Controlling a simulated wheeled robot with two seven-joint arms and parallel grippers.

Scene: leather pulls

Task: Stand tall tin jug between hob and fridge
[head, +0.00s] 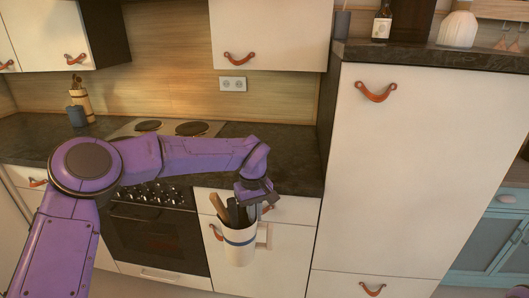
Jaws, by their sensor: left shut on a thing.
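A tall white jug (239,247) with a blue band and a side handle hangs in front of the drawers below the counter, roughly upright. Several dark and wooden utensils (232,212) stick up out of it. I take it to be the tall tin jug. My left gripper (257,198) is shut at its top; its fingers are small and partly hidden, so the exact grip point is unclear. The hob (173,129) is set in the dark counter behind my left arm. The tall white fridge front (415,185) stands at right. My right gripper is out of view.
The dark counter (297,158) is bare between hob and fridge, partly covered by my left arm. A banded utensil holder (82,104) and a blue-grey cup (76,116) stand at the left. Wall cupboards (272,30) hang above. A bottle (382,22) and white vase (458,29) stand atop the fridge.

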